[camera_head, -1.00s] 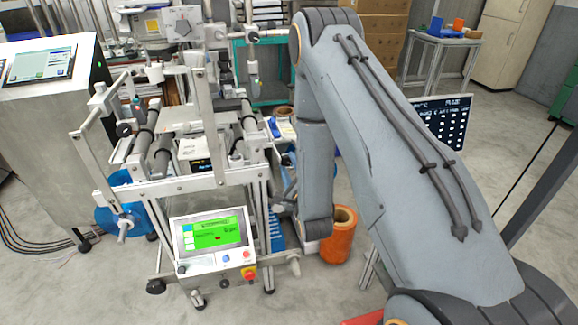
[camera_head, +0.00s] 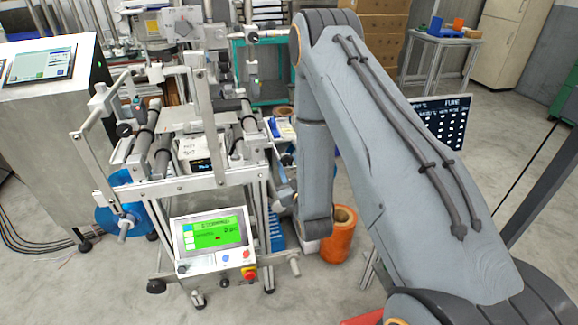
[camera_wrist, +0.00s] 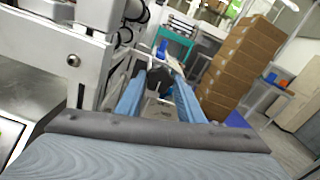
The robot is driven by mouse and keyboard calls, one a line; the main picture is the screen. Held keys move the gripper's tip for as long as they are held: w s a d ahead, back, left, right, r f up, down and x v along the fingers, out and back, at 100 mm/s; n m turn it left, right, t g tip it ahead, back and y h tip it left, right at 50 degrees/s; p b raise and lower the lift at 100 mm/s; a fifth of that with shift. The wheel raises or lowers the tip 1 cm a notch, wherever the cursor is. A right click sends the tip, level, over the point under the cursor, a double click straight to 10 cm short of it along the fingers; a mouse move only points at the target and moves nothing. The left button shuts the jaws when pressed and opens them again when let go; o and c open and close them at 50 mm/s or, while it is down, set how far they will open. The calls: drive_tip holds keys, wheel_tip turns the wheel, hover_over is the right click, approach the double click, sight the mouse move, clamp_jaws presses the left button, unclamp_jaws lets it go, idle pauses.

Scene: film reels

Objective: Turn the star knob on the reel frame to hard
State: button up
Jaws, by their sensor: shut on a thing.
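The reel frame (camera_head: 200,181) is a metal stand with rollers and crossbars, left of my arm in the head view. In the wrist view, its pale side (camera_wrist: 45,42) is at the upper left. A dark knob (camera_wrist: 159,76), seemingly the star knob, sits between the two bluish fingers of my gripper (camera_wrist: 158,84). My gripper is shut on it. The fingers partly cover the knob, and its angle and any markings cannot be made out. In the head view, the knob is hidden behind my arm at the frame's right side.
A control panel with a green screen (camera_head: 214,236) and a red button is low on the frame's front. An orange roll (camera_head: 339,240) stands on the floor beside my arm. Cardboard boxes (camera_wrist: 240,62) are stacked behind. A grey cabinet (camera_head: 50,140) stands at left.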

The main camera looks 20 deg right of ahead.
drive_tip(key=shift+f, duration=0.1)
idle(0.5)
drive_tip(key=o, duration=1.1)
drive_tip(key=shift+c, duration=0.2)
drive_tip(key=s+b, duration=0.1)
drive_tip(key=s, duration=0.7)
drive_tip(key=shift+w, duration=0.1)
